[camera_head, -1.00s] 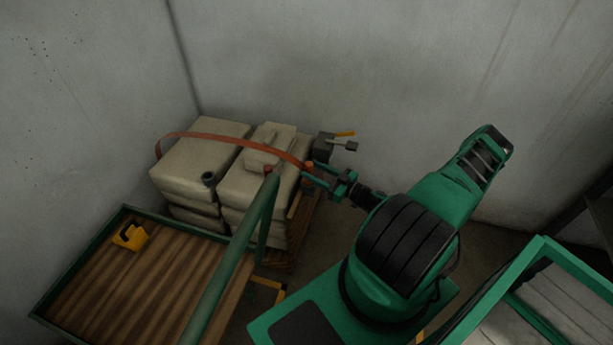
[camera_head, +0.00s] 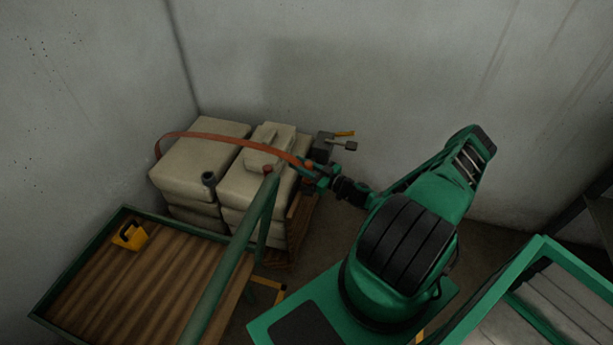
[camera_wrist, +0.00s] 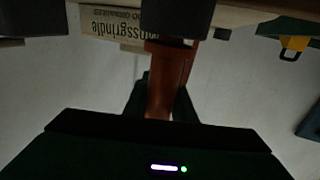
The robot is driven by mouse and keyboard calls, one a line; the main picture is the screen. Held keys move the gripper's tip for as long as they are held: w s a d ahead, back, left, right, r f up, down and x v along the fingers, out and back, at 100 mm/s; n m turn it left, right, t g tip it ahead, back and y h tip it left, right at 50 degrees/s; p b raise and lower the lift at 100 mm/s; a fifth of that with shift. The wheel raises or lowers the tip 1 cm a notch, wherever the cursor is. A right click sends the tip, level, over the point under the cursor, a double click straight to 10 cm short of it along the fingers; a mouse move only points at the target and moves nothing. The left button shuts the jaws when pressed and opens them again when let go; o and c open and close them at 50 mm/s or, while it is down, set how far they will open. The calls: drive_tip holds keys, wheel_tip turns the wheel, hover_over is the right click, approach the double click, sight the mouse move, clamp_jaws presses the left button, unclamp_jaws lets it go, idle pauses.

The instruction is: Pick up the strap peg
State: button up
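An orange-brown strap (camera_head: 235,137) arches over the pale sacks and ends at their right side. At that end is a small orange piece (camera_head: 308,163), which I take for the strap peg. My gripper (camera_head: 311,173) is right at this piece and partly covers it. In the wrist view, an orange-brown piece (camera_wrist: 168,80) lies between my two dark fingertips (camera_wrist: 162,98), one close on each side. I cannot tell whether the fingers press on it, or where strap and peg meet.
The pale sacks (camera_head: 200,165) stand on a wooden pallet (camera_head: 297,225) near the wall corner. A dark block with a yellow lever (camera_head: 325,145) is just behind my gripper. A green-railed tray (camera_head: 100,285) holding a yellow item (camera_head: 130,236) is at the left.

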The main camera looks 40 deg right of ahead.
clamp_jaws()
drive_tip(key=shift+r, duration=0.1)
